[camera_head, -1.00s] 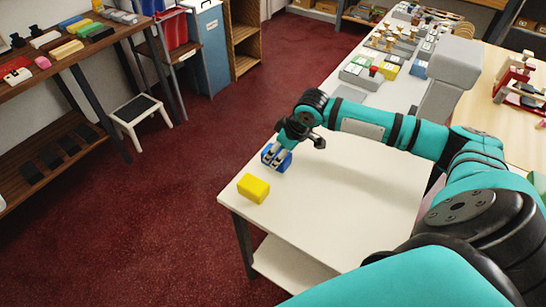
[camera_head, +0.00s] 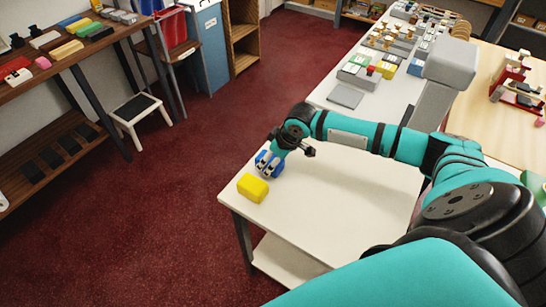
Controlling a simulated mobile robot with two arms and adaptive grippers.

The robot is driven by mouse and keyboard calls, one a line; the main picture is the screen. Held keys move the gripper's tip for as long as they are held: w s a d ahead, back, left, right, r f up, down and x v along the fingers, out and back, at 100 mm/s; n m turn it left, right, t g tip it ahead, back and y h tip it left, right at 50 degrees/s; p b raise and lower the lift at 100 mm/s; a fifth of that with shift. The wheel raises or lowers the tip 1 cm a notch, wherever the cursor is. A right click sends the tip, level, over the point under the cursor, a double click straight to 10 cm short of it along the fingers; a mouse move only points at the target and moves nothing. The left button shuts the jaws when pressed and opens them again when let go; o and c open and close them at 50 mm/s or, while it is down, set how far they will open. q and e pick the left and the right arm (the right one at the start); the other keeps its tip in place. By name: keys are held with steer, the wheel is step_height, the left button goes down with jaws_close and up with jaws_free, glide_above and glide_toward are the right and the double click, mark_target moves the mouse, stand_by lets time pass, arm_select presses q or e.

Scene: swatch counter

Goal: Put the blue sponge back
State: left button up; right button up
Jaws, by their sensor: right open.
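The blue sponge (camera_head: 278,168) is at the far left part of the white table (camera_head: 345,190), behind the yellow block and close to it. My right gripper (camera_head: 266,168) comes down over the blue sponge from above. Its fingers are open around or against the sponge and hide part of it. I cannot tell whether the sponge rests fully on the table. The yellow block (camera_head: 253,187) lies near the table's left corner. My left gripper is not in view.
A grey flat tile (camera_head: 345,95) lies farther back on the white table, before several sample boxes (camera_head: 360,76). The table's middle is clear. A shelf (camera_head: 75,58) with coloured blocks and a step stool (camera_head: 138,108) stand to the left.

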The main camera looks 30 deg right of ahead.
steer(key=shift+f, duration=0.1)
steer(key=shift+f+b, duration=0.2)
steer(key=shift+b, duration=0.45)
steer(key=b+v, duration=0.1)
steer(key=v, duration=0.3)
steer(key=shift+r, duration=0.35)
steer(key=v, duration=1.3)
steer(key=shift+s, duration=0.15)
steer(key=shift+a+f, duration=0.1)
